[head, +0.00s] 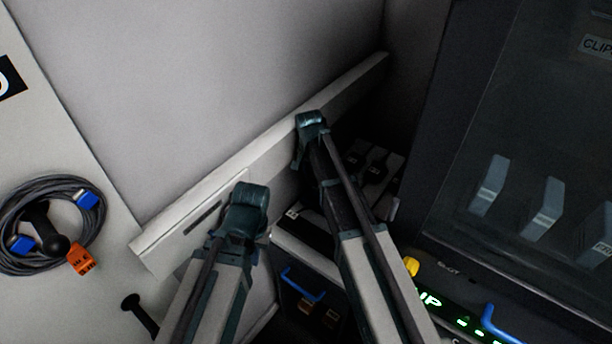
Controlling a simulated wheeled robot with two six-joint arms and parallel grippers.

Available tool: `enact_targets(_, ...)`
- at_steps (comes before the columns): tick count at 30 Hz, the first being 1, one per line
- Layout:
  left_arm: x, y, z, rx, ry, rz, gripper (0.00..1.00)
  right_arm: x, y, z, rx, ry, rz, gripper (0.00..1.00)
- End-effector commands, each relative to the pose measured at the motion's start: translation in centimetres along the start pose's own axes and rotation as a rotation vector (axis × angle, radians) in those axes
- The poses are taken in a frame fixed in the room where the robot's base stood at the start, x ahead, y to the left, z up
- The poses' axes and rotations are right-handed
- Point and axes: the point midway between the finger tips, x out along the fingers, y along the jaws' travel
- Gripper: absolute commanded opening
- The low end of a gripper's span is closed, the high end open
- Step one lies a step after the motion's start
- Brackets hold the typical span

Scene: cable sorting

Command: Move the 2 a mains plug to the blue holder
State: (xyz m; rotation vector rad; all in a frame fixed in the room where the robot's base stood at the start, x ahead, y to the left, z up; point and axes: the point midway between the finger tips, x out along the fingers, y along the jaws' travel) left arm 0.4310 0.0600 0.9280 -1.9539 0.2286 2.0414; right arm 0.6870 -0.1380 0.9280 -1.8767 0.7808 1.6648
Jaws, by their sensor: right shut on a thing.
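My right gripper (311,122) is at the upper edge of a long white panel (345,93). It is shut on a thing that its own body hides. My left gripper (247,200) is lower left, in front of the same panel; its fingertips are hidden. Several black plug-like pieces with small white labels (375,172) lie in a dark space right of my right gripper. The labels are too small to read, so I cannot tell which is the 2 A mains plug. A blue curved bar (303,285) shows between my arms; I cannot tell whether it belongs to the blue holder.
A coiled grey cable (92,235) with blue connectors and an orange tag (81,260) hangs at left. A dark clear-fronted cabinet (500,130) stands at right. Below it are a green-lit panel (455,315), a yellow knob (411,265) and another blue bar (492,322).

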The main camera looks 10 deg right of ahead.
Motion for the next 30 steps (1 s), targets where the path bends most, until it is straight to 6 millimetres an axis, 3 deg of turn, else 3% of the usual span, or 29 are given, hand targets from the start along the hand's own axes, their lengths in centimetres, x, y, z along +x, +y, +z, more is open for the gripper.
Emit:
enact_targets(10,0.5,0.1,0.0,0.0,0.0,0.0,0.0,0.6,0.1,0.0,0.002,0.0,0.0,0.0)
enact_targets(24,3.9,0.4,-0.2,0.0,0.0,0.0,0.0,3.9,0.1,0.4,0.001,0.0,0.0,0.0)
enact_targets(30,4.4,0.4,-0.2,0.0,0.0,0.0,0.0,4.4,0.1,0.5,0.001,0.0,0.0,0.0)
